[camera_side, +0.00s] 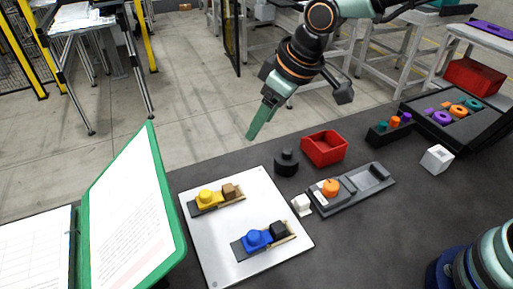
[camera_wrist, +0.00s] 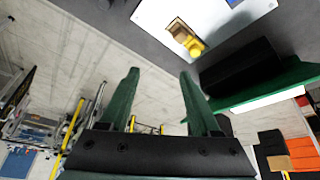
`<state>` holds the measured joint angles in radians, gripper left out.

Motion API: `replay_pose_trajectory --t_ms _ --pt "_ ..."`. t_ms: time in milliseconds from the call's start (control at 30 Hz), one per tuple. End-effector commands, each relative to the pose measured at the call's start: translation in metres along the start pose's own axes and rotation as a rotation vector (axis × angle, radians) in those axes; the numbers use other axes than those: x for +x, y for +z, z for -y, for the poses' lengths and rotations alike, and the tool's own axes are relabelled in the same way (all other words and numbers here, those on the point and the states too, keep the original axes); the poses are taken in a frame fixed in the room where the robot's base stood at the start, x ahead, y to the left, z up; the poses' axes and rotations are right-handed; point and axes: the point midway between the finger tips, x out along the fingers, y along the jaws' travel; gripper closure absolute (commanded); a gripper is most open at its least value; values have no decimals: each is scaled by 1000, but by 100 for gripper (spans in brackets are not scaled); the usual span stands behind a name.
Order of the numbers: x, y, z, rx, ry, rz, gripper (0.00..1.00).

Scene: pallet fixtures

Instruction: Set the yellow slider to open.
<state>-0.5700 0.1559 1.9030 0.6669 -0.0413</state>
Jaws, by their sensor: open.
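The yellow slider (camera_side: 207,197) sits on a short dark track on a white plate (camera_side: 205,240). A brown block (camera_side: 229,190) stands at the track's right end, beside the slider. In the wrist view the yellow slider (camera_wrist: 197,48) and brown block (camera_wrist: 180,31) show near the top. My gripper (camera_side: 255,132) hangs in the air above and behind the plate, pointing down, apart from the slider. In the wrist view my gripper (camera_wrist: 158,74) has its two green fingers spread with nothing between them. I cannot read any open or closed marking.
A blue slider (camera_side: 256,239) with a black block (camera_side: 279,230) lies nearer on the same plate. A black knob (camera_side: 286,163), red bin (camera_side: 324,148) and grey fixture with an orange knob (camera_side: 330,187) stand right. A green-edged binder (camera_side: 135,205) rises at left.

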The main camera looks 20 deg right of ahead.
Motion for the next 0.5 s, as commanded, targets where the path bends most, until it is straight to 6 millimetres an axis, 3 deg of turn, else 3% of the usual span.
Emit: replay_pose_trajectory --t_ms 100,200,333,500 --pt "32 -11 41 -83 -34 15 36" --pt "50 -16 64 -127 -52 19 36" --pt "61 -18 79 -154 -62 21 36" --pt "73 -18 82 -159 -64 22 36"
